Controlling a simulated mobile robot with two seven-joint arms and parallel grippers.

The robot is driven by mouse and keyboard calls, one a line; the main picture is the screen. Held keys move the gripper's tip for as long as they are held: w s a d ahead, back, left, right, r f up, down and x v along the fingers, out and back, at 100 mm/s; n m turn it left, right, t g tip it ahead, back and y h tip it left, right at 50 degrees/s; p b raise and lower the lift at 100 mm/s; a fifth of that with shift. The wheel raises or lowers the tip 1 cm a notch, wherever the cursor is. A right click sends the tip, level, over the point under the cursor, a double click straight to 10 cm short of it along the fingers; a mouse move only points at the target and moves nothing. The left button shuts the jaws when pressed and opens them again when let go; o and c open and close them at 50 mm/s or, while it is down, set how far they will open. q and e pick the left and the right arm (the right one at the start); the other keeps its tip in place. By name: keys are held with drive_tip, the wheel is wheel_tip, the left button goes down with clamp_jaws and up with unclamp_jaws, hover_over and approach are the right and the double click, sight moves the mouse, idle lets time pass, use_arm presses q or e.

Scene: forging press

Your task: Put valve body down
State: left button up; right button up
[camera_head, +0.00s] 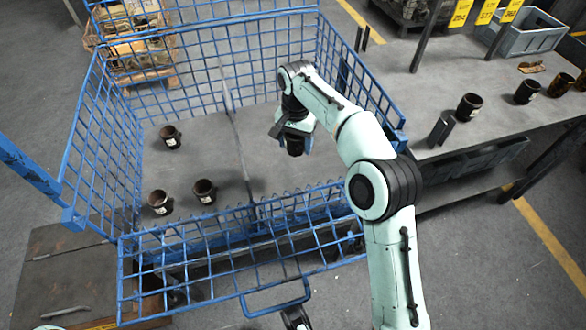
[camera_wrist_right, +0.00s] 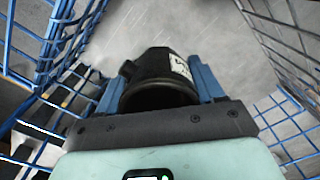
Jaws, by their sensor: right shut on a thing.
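My right gripper (camera_head: 290,131) is inside the blue wire cage (camera_head: 192,32), on its right side. It is shut on a dark valve body (camera_head: 294,147). In the right wrist view the valve body (camera_wrist_right: 157,80) sits between the blue fingers, with a white label on its side and its round opening facing the camera. It appears to be above the grey cage floor; the exact gap cannot be told. Three similar valve bodies stand on the floor to the left: one at the back (camera_head: 171,137), two nearer the front (camera_head: 204,191) (camera_head: 159,202). My left gripper is not visible.
The cage's front mesh panel (camera_head: 215,240) is folded down. Bare floor (camera_head: 215,140) lies between the held part and the standing ones. A table (camera_head: 470,150) on the right bears more dark parts (camera_head: 469,107) and a grey crate (camera_head: 527,35).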

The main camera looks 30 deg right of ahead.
drive_tip(key=b, duration=0.3)
hover_over(295, 183)
wheel_tip(295, 183, down, 11)
drive_tip(key=shift+r, duration=0.1)
wheel_tip(295, 183, down, 6)
drive_tip(key=shift+r+b, duration=0.2)
drive_tip(key=shift+b, duration=0.35)
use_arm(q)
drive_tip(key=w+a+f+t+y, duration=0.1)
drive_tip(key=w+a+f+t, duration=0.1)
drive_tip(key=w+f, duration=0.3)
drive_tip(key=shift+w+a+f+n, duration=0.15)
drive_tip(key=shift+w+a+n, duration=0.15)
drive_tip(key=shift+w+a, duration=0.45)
use_arm(e)
drive_tip(key=shift+f, duration=0.15)
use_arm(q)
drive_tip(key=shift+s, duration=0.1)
use_arm(e)
drive_tip(key=shift+f, duration=0.1)
drive_tip(key=o, duration=1.4)
drive_tip(key=shift+f, duration=0.1)
